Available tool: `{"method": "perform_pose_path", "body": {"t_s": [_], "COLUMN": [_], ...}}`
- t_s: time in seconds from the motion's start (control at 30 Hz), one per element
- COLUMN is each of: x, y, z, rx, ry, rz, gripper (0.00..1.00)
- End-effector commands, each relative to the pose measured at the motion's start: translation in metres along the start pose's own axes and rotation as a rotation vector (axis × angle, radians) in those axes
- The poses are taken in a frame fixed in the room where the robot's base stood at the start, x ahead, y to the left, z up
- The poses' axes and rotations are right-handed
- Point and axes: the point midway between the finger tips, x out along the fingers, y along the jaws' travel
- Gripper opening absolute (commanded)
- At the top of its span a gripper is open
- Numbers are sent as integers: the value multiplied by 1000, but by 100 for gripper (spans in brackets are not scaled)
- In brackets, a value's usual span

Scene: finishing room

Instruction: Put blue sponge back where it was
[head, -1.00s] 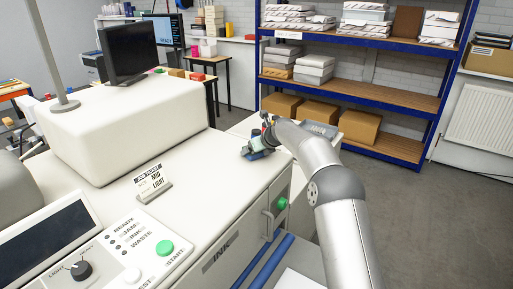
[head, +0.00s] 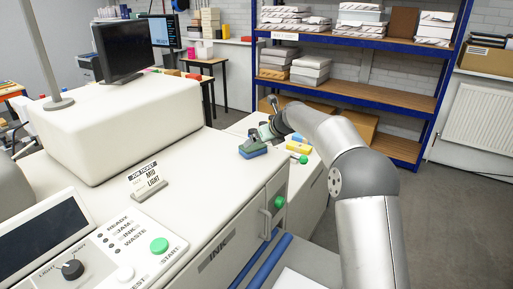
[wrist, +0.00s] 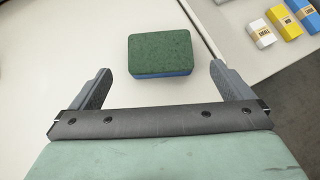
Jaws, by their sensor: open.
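The blue sponge (head: 253,152), with a dark green scouring top (wrist: 160,50), lies on the white top of the machine (head: 215,165) near its far right edge. In the wrist view its blue side (wrist: 162,74) shows below the green face. My gripper (head: 266,134) is just above and behind it in the head view. In the wrist view the two fingers of my gripper (wrist: 159,76) are spread wide and empty. The sponge sits beyond the fingertips, roughly centred between them, with clear space on both sides.
A lower white surface beyond the machine's edge holds labelled white (wrist: 261,33), yellow (wrist: 284,22) and blue (wrist: 303,13) blocks. A job ticket stand (head: 148,181) and a large white cover (head: 120,125) are on the machine. The machine top around the sponge is clear.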

Motion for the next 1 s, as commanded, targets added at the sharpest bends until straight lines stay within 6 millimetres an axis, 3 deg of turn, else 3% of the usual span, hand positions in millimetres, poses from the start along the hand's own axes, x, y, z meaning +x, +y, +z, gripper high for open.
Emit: {"method": "perform_pose_path", "body": {"t_s": [0.2, 0.47, 0.57, 0.63, 0.77, 0.87, 1.0], "x": [-30, -38, -45, -60, -112, -165, -236], "y": [0, 0, 3, 9, 32, 55, 94], "z": [-1, 0, -5, -16, -65, -126, -226], "rx": [0, 0, -50, -163, -562, -955, -1477], "ry": [0, 1, 16, 51, 179, 302, 431], "rz": [-1, 1, -1, -2, 25, 103, 308], "gripper": [100, 100, 100, 100, 100, 100, 100]}}
